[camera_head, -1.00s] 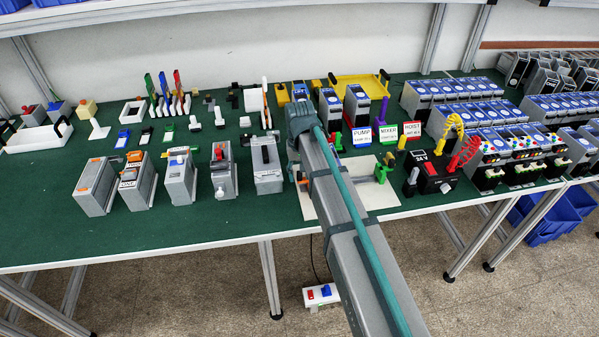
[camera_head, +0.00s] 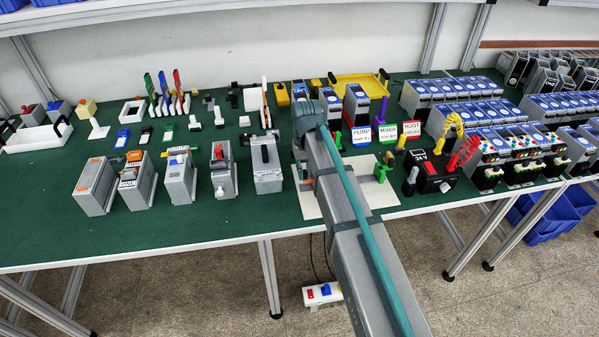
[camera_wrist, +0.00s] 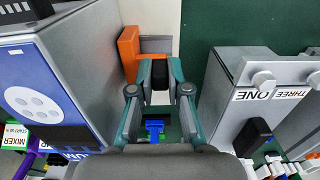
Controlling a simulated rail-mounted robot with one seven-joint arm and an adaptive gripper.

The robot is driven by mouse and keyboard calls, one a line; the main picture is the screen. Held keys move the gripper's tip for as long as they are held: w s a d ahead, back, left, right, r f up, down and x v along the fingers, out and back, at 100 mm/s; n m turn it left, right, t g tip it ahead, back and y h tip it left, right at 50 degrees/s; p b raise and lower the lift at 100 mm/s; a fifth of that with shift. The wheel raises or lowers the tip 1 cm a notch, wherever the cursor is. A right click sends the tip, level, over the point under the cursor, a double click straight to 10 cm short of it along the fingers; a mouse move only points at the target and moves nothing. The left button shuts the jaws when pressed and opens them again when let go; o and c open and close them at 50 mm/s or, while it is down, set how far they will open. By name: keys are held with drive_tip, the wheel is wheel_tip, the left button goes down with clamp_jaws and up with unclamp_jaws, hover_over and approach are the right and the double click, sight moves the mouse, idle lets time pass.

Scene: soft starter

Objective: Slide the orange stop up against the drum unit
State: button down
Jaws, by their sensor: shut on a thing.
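The orange stop (camera_wrist: 128,52) is an upright orange block in the upper middle of the wrist view, with a grey piece beside it. My gripper (camera_wrist: 160,75) is just right of the orange face, shut on a dark part that looks like part of the stop. The fingers partly hide the join. A grey unit with a blue face (camera_wrist: 50,95) stands close left of the orange block. A grey unit with labels ONE and THREE (camera_wrist: 225,95) stands to the right. In the head view my arm hides my gripper.
A blue piece (camera_wrist: 155,128) shows between my finger bases. A row of grey units (camera_head: 180,178) stands left of my arm. Signs (camera_head: 362,136) and a black 24 V box (camera_head: 433,172) stand to the right. Green mat is clear along the left front.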

drive_tip(key=shift+d, duration=0.2)
drive_tip(key=c, duration=1.1)
unclamp_jaws()
wheel_tip(320, 180, up, 12)
